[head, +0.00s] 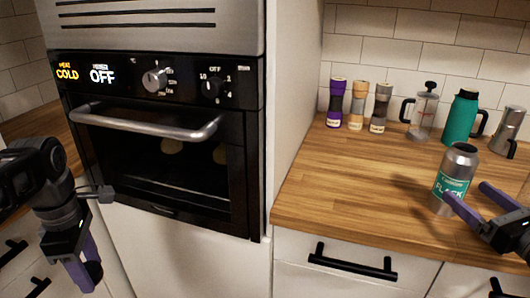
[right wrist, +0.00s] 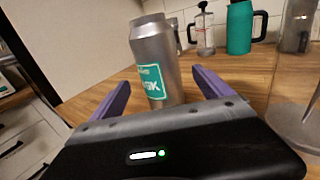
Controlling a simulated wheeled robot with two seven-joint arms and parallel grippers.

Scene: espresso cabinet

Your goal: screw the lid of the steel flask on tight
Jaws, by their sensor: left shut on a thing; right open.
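The steel flask (head: 455,178) stands upright on the wooden counter near its front edge, with a green label. It also shows in the right wrist view (right wrist: 155,60), and its narrower top looks bare of a lid. My right gripper (head: 464,192) is open, its purple fingers reaching to either side of the flask; I cannot tell whether they touch it. In the right wrist view, the flask stands between the fingertips (right wrist: 162,78). My left gripper (head: 84,276) hangs low before the oven, shut on a small dark round piece (head: 94,272), apparently the lid, mostly hidden by the fingers.
A green jug (head: 461,117), a French press (head: 423,112), a moka pot (head: 507,132) and several grinders (head: 357,105) stand along the back wall. The oven (head: 165,150) and a white side panel (head: 294,95) lie left of the counter. Counter left of the flask is clear.

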